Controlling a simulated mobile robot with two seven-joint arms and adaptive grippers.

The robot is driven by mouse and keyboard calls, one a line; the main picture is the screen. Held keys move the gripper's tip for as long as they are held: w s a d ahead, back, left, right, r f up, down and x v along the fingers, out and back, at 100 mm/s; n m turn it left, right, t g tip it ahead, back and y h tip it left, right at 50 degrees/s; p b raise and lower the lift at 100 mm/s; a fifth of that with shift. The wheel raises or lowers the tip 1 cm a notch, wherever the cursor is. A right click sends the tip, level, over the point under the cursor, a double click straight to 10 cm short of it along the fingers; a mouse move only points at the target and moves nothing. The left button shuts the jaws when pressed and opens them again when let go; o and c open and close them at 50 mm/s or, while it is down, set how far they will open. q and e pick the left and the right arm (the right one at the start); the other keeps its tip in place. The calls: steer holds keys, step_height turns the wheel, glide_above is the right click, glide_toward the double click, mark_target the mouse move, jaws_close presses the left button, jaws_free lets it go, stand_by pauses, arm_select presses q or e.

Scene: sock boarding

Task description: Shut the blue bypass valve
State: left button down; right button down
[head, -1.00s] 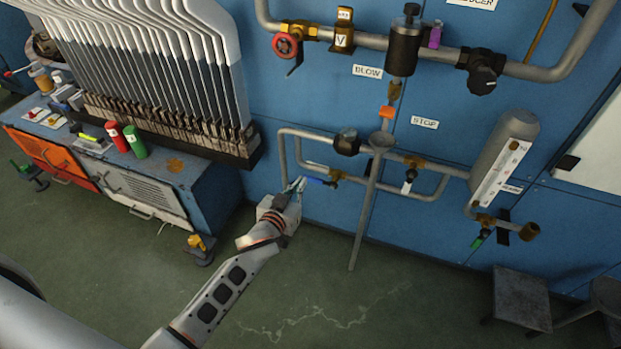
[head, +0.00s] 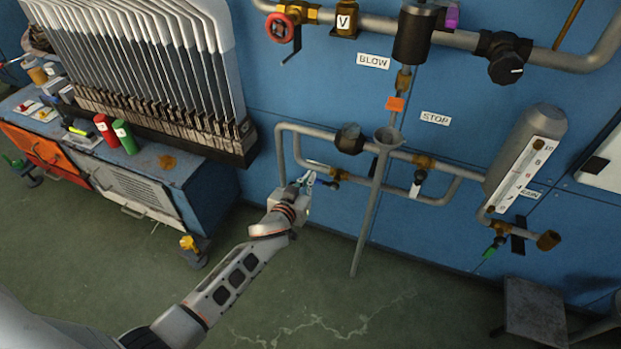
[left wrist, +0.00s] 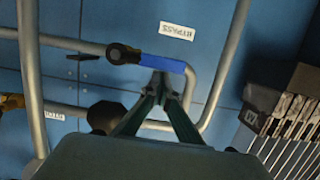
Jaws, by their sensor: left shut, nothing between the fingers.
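The bypass valve's blue handle (left wrist: 163,63) shows in the left wrist view, lying along its grey pipe and pointing right from a dark round hub (left wrist: 122,54). In the head view the valve's brass body (head: 338,175) is on the lower small pipe, and the blue handle is hidden or too small to make out. My left gripper (head: 306,180) is at the left end of that pipe loop. My right gripper is out of view.
A slanted funnel pipe (head: 372,215) stands right of the valve, with a white-handled valve (head: 415,188) beyond it. The rack of sock boards (head: 150,70) and the workbench (head: 165,185) are at left. A label (left wrist: 177,31) is above the handle. The floor below is clear.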

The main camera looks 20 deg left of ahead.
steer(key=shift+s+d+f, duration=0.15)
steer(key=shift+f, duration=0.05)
